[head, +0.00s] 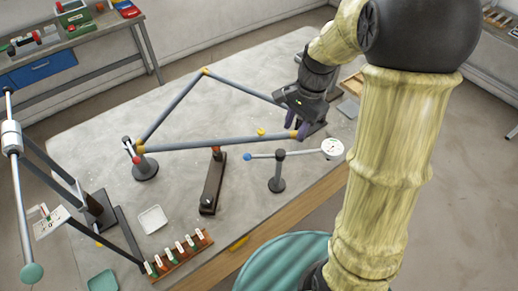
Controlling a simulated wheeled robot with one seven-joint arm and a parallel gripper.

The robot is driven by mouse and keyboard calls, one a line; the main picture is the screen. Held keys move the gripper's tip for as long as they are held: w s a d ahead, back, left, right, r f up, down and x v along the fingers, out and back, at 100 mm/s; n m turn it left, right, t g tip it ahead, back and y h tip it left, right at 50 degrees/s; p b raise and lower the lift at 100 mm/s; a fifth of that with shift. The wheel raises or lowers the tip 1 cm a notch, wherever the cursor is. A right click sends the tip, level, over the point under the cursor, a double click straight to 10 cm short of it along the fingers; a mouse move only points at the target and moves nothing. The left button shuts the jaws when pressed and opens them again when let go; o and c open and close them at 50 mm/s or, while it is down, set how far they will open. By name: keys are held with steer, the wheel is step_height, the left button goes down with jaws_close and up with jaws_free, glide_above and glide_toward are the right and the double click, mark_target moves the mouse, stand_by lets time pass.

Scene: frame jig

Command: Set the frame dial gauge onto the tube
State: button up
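A dial gauge with a round white face (333,148) sits at the right end of a grey bar with a blue ball at its left end. The bar rests across a short dark post on the table. The frame's front grey tube (215,143) runs left to right behind it, with orange-yellow joints at both ends. My gripper (296,126) points down at the frame's right corner, above and left of the gauge face and apart from it. Its two purple fingers look spread, with nothing clearly held between them. The arm hides part of that corner.
A white tray (152,219) and a rack of several small pieces (180,254) lie front left. A stand with a long rod (20,180) is at far left. The table's middle is fairly clear.

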steer(key=w+a+r+m+g+y, duration=0.2)
steer(key=w+a+m, duration=0.1)
steer(key=w+m, duration=0.3)
steer(key=shift+w+a+m+y, duration=0.15)
steer(key=shift+m+y, duration=0.15)
steer(key=shift+m, duration=0.1)
steer(key=shift+f, duration=0.1)
steer(key=p+x, duration=0.4)
steer(key=x, duration=1.3)
steer(key=shift+s+f+p, duration=0.15)
steer(key=shift+s+p, duration=0.1)
steer(key=shift+p, duration=0.1)
steer(key=shift+c, duration=0.4)
jaws_close()
